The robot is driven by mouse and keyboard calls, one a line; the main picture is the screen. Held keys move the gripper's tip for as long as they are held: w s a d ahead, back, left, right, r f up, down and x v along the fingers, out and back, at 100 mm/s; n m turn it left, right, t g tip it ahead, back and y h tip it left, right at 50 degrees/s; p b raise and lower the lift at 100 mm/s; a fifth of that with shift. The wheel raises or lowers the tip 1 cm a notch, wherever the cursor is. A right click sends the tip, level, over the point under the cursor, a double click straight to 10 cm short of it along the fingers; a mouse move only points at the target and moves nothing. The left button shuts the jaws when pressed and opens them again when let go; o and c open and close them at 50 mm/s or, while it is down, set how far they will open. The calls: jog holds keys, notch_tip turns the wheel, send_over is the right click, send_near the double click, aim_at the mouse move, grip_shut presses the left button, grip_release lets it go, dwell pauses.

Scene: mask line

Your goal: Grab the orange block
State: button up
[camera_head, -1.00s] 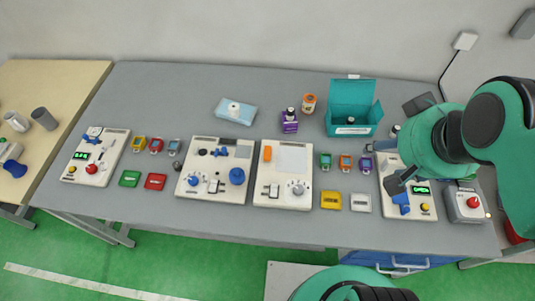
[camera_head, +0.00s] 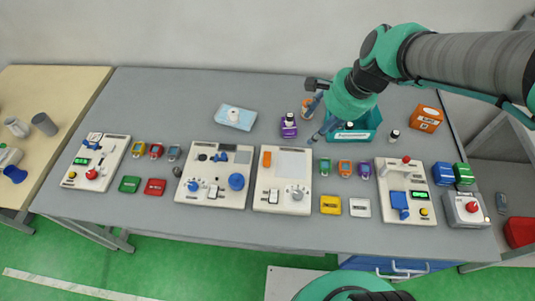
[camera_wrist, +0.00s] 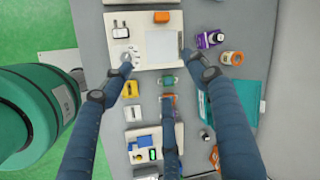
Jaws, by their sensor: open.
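The orange block (camera_head: 266,156) sits at the upper left of a white panel (camera_head: 268,196) in the middle of the grey table. In the wrist view the same block (camera_wrist: 161,17) shows near the top edge, beyond the fingertips. My gripper (camera_head: 309,112) is open and empty, held above the back of the table, to the right of and behind the block. In the wrist view its blue fingers (camera_wrist: 160,65) are spread apart over the table, with nothing between them.
A teal box (camera_head: 368,134), purple bottle (camera_head: 289,126) and orange-labelled jar stand near my gripper. An orange carton (camera_head: 426,118) stands at the right. Small green, orange and purple devices (camera_head: 345,167) stand right of the panel. Another panel (camera_head: 214,173) is close on its left.

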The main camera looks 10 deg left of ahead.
jog(key=w+a+f+m, duration=0.2)
jog(key=a+f, duration=0.1)
jog(key=f, duration=0.2)
jog(key=w+a+f+m+g, duration=0.1)
jog(key=w+a+f+m, duration=0.1)
jog(key=f, duration=0.3)
jog(key=w+a+f+m+g+y, duration=0.1)
jog(key=w+a+f+m, duration=0.1)
jog(key=a+f+m, duration=0.2)
jog(key=shift+w+f, duration=0.4)
jog(key=shift+f, duration=0.2)
jog(key=shift+a, duration=0.15)
jog(key=b, duration=0.2)
send_over(268, 156)
jog(key=d, duration=0.2)
jog(key=shift+s+f, duration=0.1)
jog(key=shift+f, duration=3.85)
jog(key=shift+b+x, duration=0.6)
jog(key=shift+x, duration=2)
